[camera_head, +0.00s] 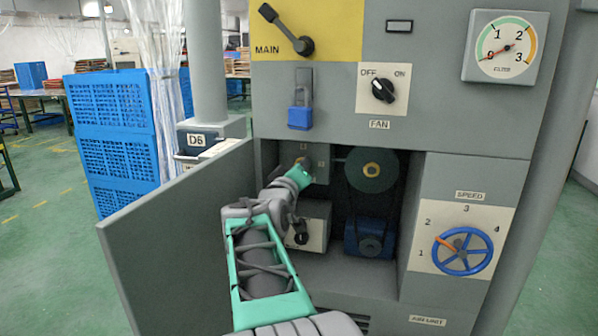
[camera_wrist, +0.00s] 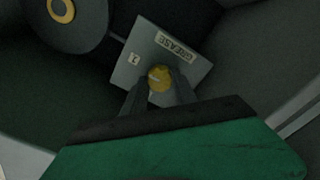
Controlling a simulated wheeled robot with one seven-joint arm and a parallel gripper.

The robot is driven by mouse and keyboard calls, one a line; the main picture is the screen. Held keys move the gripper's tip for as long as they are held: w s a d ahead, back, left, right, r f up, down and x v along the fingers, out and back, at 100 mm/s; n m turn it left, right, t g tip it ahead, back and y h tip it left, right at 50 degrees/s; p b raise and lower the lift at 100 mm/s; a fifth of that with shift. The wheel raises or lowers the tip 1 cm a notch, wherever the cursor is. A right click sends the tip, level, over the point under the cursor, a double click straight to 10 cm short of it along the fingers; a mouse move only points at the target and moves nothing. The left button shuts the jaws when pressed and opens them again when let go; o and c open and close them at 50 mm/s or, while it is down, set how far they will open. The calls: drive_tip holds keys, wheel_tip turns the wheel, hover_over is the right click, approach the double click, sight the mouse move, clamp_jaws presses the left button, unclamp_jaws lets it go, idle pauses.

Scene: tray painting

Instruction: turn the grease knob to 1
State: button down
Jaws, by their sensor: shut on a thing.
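The grease knob (camera_wrist: 159,77) is a small yellow knob with a pale pointer mark, on a grey plate (camera_wrist: 192,74) labelled GREASE. A numeral, hard to read, shows on the plate beside the knob. My gripper (camera_wrist: 160,84) is shut on the knob, one dark finger on each side. In the head view my arm reaches into the open cabinet bay, and my gripper (camera_head: 304,165) meets the grey plate (camera_head: 321,158) at its upper left. There the gripper and arm largely hide the knob. The pointer's exact setting cannot be told.
An open cabinet door (camera_head: 175,235) stands left of my arm. Inside the bay are a dark green pulley (camera_head: 372,185), a blue motor (camera_head: 368,238) and a lower box with a black knob (camera_head: 301,237). A blue SPEED handwheel (camera_head: 463,268) is at the right.

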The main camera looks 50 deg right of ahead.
drive_tip(key=c, duration=1)
unclamp_jaws()
drive_tip(key=v, duration=0.8)
